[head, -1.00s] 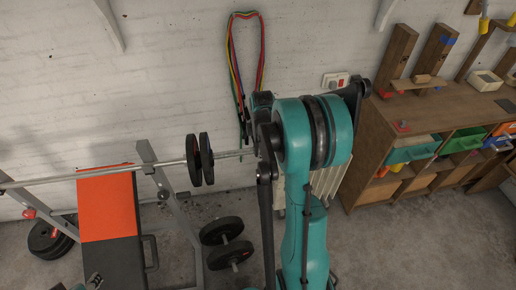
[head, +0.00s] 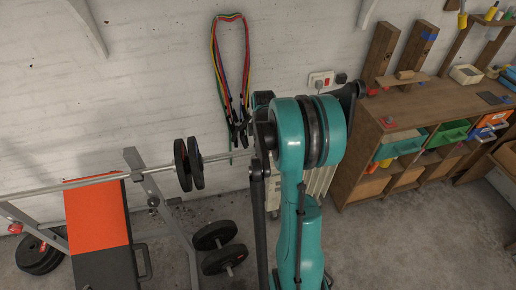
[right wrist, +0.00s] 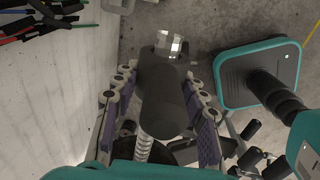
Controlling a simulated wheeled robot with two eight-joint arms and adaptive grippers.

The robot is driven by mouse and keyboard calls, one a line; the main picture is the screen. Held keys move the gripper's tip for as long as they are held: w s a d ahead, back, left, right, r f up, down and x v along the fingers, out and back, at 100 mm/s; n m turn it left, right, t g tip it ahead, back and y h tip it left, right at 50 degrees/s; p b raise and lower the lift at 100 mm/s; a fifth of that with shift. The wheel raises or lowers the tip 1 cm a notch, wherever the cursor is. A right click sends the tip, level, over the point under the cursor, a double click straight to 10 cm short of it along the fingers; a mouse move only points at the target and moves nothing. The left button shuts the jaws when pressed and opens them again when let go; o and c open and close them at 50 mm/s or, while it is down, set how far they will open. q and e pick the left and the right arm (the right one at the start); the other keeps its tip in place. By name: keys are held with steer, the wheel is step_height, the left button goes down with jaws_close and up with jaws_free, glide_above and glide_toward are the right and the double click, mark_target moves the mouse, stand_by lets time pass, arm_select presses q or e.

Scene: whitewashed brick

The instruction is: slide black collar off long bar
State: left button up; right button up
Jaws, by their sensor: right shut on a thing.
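The long bar (head: 98,180) lies across the bench uprights in the head view, with black plates (head: 188,165) on it. Its right end goes behind my right arm. In the right wrist view the black collar (right wrist: 160,92) is a dark cylinder between the two fingers of my right gripper (right wrist: 160,82), which is shut on it. Shiny metal (right wrist: 171,43) shows at the collar's upper end and ridged pale metal (right wrist: 145,149) below it. I cannot tell how far the collar sits along the bar. My left gripper is in neither view.
An orange and black bench (head: 98,213) stands under the bar. Coloured bands (head: 229,75) hang on the white brick wall. A wooden shelf unit (head: 430,120) stands at the right. The floor before it is clear.

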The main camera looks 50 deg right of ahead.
steer(key=shift+d, duration=0.15)
steer(key=shift+s+d, duration=0.65)
steer(key=shift+d, duration=0.35)
steer(key=shift+s+d, duration=0.65)
steer(key=shift+d, duration=0.35)
steer(key=s+d, duration=0.1)
steer(key=d, duration=0.1)
steer(key=s+d, duration=0.1)
steer(key=d, duration=0.1)
steer(key=shift+s+b, duration=0.2)
steer(key=shift+b, duration=0.15)
steer(key=shift+a+r, duration=0.1)
step_height(320, 180, up, 5)
steer(key=p, duration=0.3)
stand_by(0.6)
